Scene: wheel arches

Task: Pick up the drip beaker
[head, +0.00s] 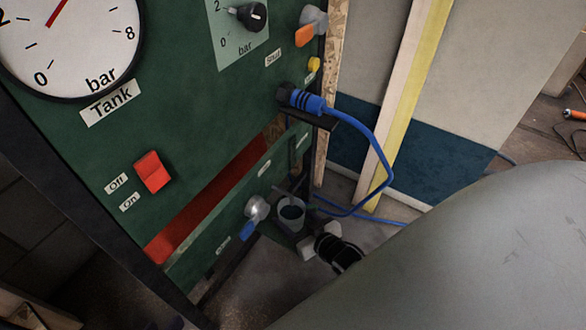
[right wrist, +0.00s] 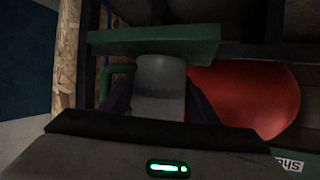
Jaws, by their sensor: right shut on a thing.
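The drip beaker (head: 291,214) is a small grey cup beside the lower edge of the green panel in the head view, with dark contents or a dark inside. It also shows in the right wrist view (right wrist: 159,78), between the two dark fingers. My right gripper (right wrist: 158,105) is shut on the beaker; in the head view its black wrist part comes from the lower right. The beaker's lower part is hidden, and I cannot tell whether it touches a support. My left gripper is not in view.
The green panel (head: 200,120) carries a tank gauge (head: 62,40), a red switch (head: 153,171) and a blue-handled valve (head: 253,216) close to the beaker. A blue hose (head: 382,150) loops down behind it. A red tank (right wrist: 245,95) and a green plate (right wrist: 155,40) are close in the right wrist view.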

